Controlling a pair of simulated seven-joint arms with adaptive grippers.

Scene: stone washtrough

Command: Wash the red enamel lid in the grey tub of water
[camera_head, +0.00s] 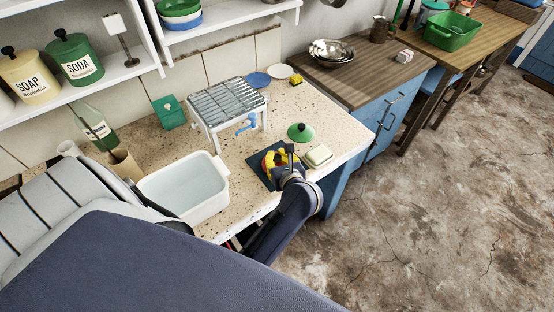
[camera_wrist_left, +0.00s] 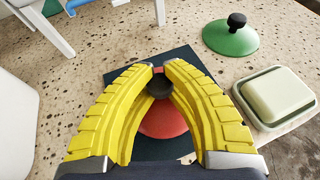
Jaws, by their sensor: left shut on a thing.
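The red enamel lid (camera_wrist_left: 165,122) lies on a dark square mat (camera_wrist_left: 182,58) on the speckled counter, its black knob (camera_wrist_left: 159,86) up. My left gripper (camera_wrist_left: 159,68) has its yellow fingers shut on the knob from both sides. In the head view my left gripper (camera_head: 281,158) covers most of the lid. The tub (camera_head: 222,185), whitish in the picture and holding clear water, stands on the counter left of the gripper. Part of its pale wall shows at the left of the wrist view (camera_wrist_left: 15,125). My right gripper is not in view.
A green lid (camera_head: 301,134) and a soap bar in a dish (camera_head: 319,156) sit close right of the mat. A slatted rack (camera_head: 225,100) stands behind the tub. A green bottle (camera_head: 95,128) stands at the left. Bare counter lies between tub and mat.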

